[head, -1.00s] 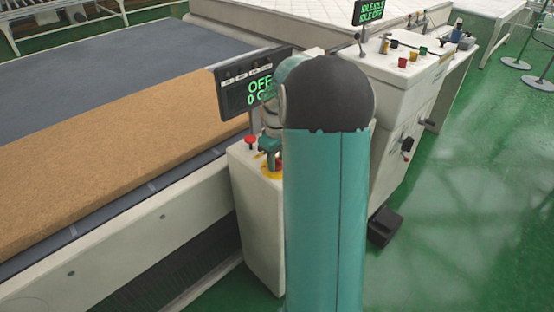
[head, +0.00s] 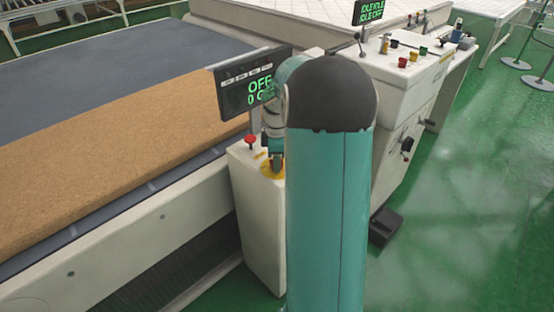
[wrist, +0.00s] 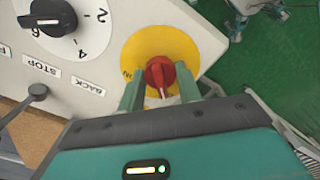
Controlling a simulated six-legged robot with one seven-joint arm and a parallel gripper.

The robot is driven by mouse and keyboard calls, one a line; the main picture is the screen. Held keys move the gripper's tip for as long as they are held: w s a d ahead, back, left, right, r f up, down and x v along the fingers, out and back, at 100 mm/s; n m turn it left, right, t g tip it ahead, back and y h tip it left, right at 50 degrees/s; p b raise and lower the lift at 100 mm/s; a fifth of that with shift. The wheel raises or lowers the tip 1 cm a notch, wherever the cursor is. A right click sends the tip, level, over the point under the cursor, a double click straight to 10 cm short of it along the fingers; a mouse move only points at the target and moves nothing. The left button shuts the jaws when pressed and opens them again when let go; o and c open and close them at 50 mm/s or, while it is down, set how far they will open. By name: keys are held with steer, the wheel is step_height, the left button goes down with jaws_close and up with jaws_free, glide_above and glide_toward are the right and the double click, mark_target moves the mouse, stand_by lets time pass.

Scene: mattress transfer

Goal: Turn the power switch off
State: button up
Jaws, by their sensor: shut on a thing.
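The power switch is a red rotary knob (wrist: 161,72) with a white mark, on a yellow round plate (wrist: 143,47) on the white control box. In the wrist view my gripper (wrist: 160,84) has one green finger on each side of the knob, shut on it. In the head view my gripper (head: 276,158) points down at the yellow plate (head: 266,170); the knob is hidden there. The display (head: 240,88) above the box shows green "OFF", with its right side covered by my arm.
A black numbered dial (wrist: 47,16), "STOP" and "BACK" labels and a black lever (wrist: 37,91) share the panel. A red button (head: 250,140) stands by the display post. A brown mattress (head: 110,140) lies on the conveyor at left. A second white console (head: 400,75) stands behind.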

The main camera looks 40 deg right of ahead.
stand_by(0.4)
steer(key=o, duration=1)
steer(key=shift+r, duration=0.1)
step_height(320, 180, up, 14)
steer(key=shift+f, duration=0.15)
